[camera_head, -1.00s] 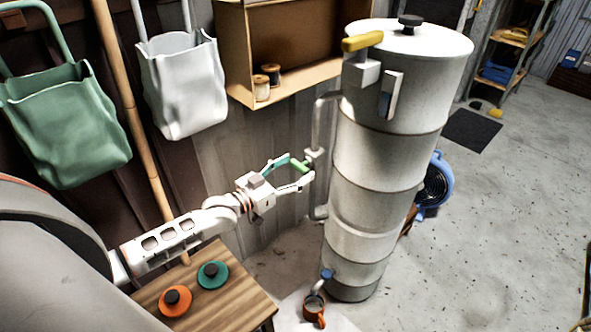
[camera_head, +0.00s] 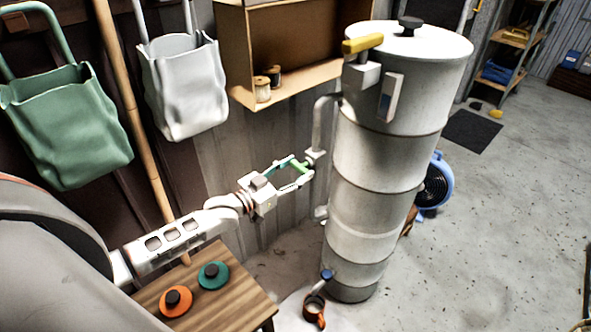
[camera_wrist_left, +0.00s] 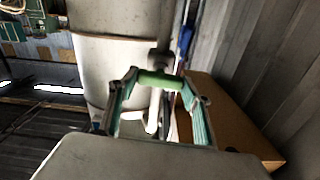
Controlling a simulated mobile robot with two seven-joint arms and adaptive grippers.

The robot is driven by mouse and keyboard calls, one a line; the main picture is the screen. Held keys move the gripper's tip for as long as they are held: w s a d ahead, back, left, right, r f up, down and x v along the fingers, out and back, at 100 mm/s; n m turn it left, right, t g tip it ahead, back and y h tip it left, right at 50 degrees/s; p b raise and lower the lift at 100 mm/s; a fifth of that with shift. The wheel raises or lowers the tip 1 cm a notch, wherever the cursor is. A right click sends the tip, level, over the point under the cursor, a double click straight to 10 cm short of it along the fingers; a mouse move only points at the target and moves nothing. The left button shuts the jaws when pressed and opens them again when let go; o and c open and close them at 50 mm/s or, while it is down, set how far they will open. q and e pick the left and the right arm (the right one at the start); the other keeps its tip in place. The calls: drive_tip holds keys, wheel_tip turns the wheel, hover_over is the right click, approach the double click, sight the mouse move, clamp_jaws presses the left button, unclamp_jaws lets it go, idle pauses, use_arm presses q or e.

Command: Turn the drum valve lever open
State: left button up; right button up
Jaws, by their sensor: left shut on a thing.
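The tall pale drum (camera_head: 375,180) stands upright right of centre in the head view. A side pipe (camera_head: 318,125) runs down its left side to a small valve, where a short green lever handle (camera_head: 299,165) sticks out to the left. My left gripper (camera_head: 298,170) is shut on this green handle. In the left wrist view the green handle (camera_wrist_left: 158,80) lies crosswise between the two fingers of my left gripper (camera_wrist_left: 158,92), with the drum (camera_wrist_left: 110,65) behind. My right gripper is not in view.
A yellow handle (camera_head: 362,43) sits at the drum's top. A blue-knobbed tap (camera_head: 326,275) is low on the drum, above an orange mug (camera_head: 314,309). A wooden stool (camera_head: 237,298) holds an orange and a green disc. A blue fan (camera_head: 436,187) stands behind the drum.

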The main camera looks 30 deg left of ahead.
use_arm(q)
drive_tip(key=m+p, duration=0.1)
drive_tip(key=m, duration=0.4)
drive_tip(key=shift+p, duration=0.3)
drive_tip(key=m, duration=0.3)
drive_tip(key=shift+d+m, duration=0.1)
drive_tip(key=shift+m, duration=0.2)
drive_tip(key=m, duration=0.3)
drive_tip(key=shift+f+m, duration=0.1)
drive_tip(key=shift+m, duration=0.2)
drive_tip(key=m+b, duration=0.1)
drive_tip(key=m, duration=0.3)
drive_tip(key=shift+m, duration=0.3)
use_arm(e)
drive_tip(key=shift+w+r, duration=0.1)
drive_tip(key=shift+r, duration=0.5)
use_arm(q)
drive_tip(key=o, duration=1.1)
